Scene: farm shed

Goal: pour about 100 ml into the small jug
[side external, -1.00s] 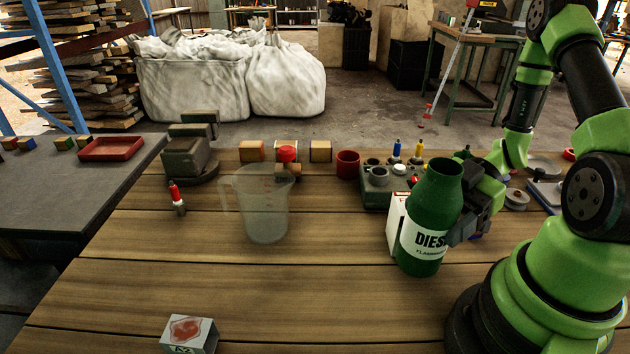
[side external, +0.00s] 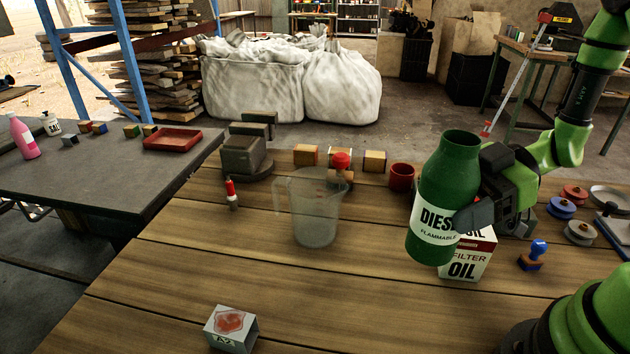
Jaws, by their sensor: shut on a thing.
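A clear measuring jug (side external: 315,212) stands upright on the wooden bench, left of the middle. I cannot make out any liquid in it. A green open-topped bottle with a white label reading DIESEL, FLAMMABLE (side external: 436,222) is to the jug's right. My gripper (side external: 468,215) is shut on the bottle from its right side. The bottle is close to upright, its neck leaning slightly right in the picture, and it seems raised off the bench. Its mouth is apart from the jug. The liquid inside the bottle and the far finger are hidden.
An oil filter box (side external: 466,262) stands behind the bottle's base. A red cup (side external: 402,177), wooden blocks (side external: 306,155) and a vise (side external: 246,155) line the back. A small box (side external: 231,327) sits at the front. The bench in front of the jug is clear.

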